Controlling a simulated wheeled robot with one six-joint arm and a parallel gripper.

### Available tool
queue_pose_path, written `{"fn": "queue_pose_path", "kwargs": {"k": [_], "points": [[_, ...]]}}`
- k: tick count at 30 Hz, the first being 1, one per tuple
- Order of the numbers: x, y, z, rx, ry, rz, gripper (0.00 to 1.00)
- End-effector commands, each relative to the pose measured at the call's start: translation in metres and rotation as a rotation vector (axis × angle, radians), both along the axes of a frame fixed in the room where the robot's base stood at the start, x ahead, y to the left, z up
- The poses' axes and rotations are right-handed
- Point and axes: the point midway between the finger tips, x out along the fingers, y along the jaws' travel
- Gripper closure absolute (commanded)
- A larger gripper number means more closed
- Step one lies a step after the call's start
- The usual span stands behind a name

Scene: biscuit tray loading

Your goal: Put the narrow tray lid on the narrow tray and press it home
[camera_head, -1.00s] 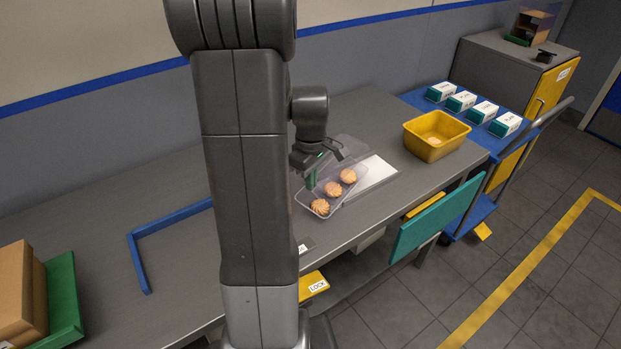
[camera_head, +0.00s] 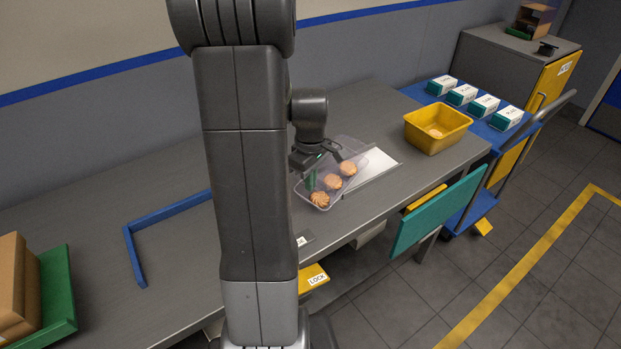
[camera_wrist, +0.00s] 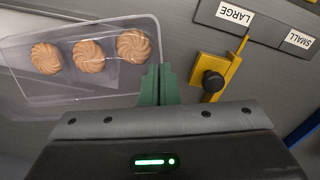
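A clear narrow tray (camera_head: 303,195) lies on the grey table and holds three round biscuits in a row. It also shows in the wrist view (camera_wrist: 90,98). Clear edges overlap around it; I cannot tell for sure where the narrow tray lid is or whether it is seated. My gripper (camera_head: 311,181) points down at the tray's near-left side. In the wrist view its green fingertips (camera_wrist: 158,84) are together at the tray's right edge. Nothing is clearly visible between them, and contact with the clear plastic is hard to judge.
A white plate (camera_head: 376,164) lies beside the tray. A yellow bin (camera_head: 438,142) stands farther right, near a blue trolley (camera_head: 411,91) with several boxes. A blue angled guide (camera_head: 168,214) is on the left table. A yellow latch with black knob (camera_wrist: 213,82) is close to my fingers.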

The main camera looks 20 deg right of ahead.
Motion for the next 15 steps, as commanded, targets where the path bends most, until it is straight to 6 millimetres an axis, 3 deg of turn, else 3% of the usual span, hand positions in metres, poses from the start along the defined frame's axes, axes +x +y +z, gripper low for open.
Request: {"fn": "queue_pose_path", "kwargs": {"k": [15], "points": [[0.000, 0.000, -0.028, 0.000, 0.000, 0.000, 1.00]]}}
